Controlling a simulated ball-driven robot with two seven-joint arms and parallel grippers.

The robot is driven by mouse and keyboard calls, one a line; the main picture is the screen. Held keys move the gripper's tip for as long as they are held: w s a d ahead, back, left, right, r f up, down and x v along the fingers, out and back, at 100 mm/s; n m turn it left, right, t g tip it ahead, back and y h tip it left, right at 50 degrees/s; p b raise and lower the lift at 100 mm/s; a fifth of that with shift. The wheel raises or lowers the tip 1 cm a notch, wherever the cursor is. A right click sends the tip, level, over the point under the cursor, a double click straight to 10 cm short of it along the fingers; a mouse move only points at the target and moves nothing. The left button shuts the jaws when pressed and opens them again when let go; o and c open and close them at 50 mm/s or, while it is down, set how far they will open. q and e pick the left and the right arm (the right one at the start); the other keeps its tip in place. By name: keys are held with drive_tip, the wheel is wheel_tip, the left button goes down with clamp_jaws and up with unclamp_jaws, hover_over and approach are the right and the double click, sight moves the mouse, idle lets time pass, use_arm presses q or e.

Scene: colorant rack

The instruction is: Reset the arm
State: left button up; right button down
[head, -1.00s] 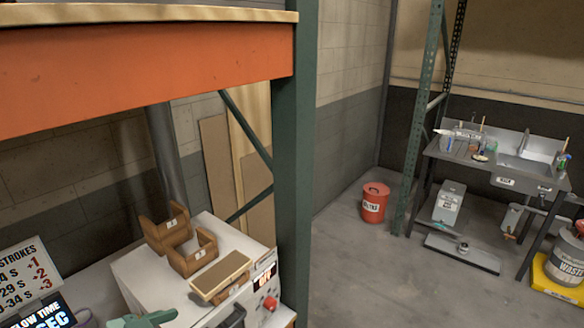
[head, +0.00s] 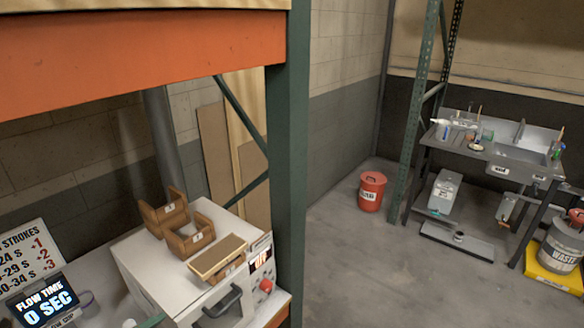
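A small green piece with a white part beside it shows at the bottom edge of the head view, in front of the white machine (head: 142,262). It seems to be part of my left gripper (head: 150,322), almost all of it cut off by the picture's edge. Its fingertips are not visible, and I cannot tell whether it is open or holds anything. My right gripper is not in view.
Two brown bins (head: 190,238) and a brown-topped block (head: 218,258) sit on the machine. A flow-time display (head: 48,304) stands left. A green rack post (head: 287,170) rises right of the machine. A red bucket (head: 371,192) and sink bench (head: 515,155) stand beyond open floor (head: 350,265).

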use_arm(q)
drive_tip(key=s+a+f+n+g+y, duration=0.1)
drive_tip(key=s+a+f+g+y, duration=0.3)
drive_tip(key=s+a+f+y, duration=0.4)
drive_tip(key=s+d+f+g+h+b, duration=0.15)
drive_tip(key=f+b, duration=0.35)
drive_tip(key=f, duration=1)
drive_tip(key=s+d+f+g+h+b, duration=0.15)
drive_tip(key=f+b, duration=0.25)
drive_tip(key=f, duration=1.1)
drive_tip(key=s+f+n+g+h+b, duration=0.1)
drive_tip(key=s+f+b, duration=0.4)
drive_tip(key=s+f, duration=0.5)
drive_tip(key=s+f+n+g+h+b, duration=0.1)
drive_tip(key=s+f+b, duration=0.4)
drive_tip(key=s+f, duration=0.5)
wheel_tip(320, 180, down, 9)
drive_tip(key=shift+s+d+r+n+g+h+b, duration=0.15)
drive_tip(key=shift+s+d+n+g+h+b, duration=0.2)
drive_tip(key=shift+n+g, duration=0.35)
